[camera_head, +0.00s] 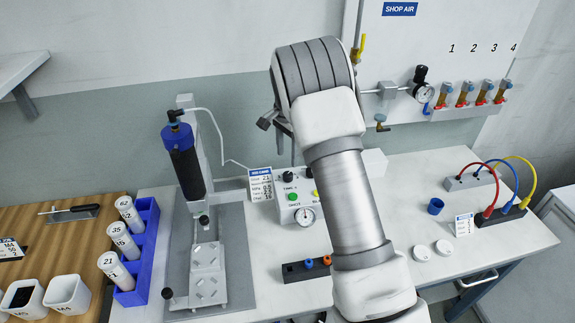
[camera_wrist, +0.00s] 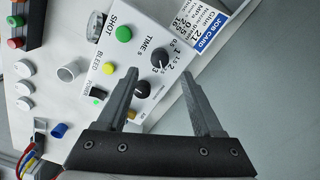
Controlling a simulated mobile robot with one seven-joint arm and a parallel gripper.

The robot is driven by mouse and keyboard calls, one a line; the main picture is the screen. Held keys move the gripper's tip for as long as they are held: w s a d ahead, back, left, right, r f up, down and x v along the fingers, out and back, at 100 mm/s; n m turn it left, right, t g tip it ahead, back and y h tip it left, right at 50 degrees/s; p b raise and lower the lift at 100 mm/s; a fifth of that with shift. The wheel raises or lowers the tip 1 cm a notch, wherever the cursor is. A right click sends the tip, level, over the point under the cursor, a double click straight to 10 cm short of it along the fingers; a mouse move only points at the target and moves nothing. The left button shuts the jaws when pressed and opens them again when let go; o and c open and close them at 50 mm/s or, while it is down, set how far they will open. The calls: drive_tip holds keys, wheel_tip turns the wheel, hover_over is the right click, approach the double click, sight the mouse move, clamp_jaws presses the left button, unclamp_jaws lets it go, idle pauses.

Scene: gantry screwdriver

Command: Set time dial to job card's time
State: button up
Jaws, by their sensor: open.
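The time dial (camera_wrist: 159,58) is a black round knob with a light pointer mark, beside a "TIME s" scale on the white control box (camera_wrist: 122,52). I cannot tell its exact setting. The job card (camera_wrist: 205,32) is beside it, white with a blue header; it also shows in the head view (camera_head: 261,184). Its small print is only partly legible. My gripper (camera_wrist: 160,72) is open and empty, fingers pointing toward the box, with the time dial seen near the gap between the fingertips. I cannot tell the distance to it.
A second black knob (camera_wrist: 142,89), a green button (camera_wrist: 124,34) and a pressure gauge (camera_head: 305,215) are on the box. A dark block with orange and blue parts (camera_head: 306,269) lies in front. A dispenser stand (camera_head: 188,165) rises left.

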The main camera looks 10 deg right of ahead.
wheel_tip(320, 180, up, 10)
drive_tip(key=p, duration=0.1)
drive_tip(key=shift+r, duration=0.2)
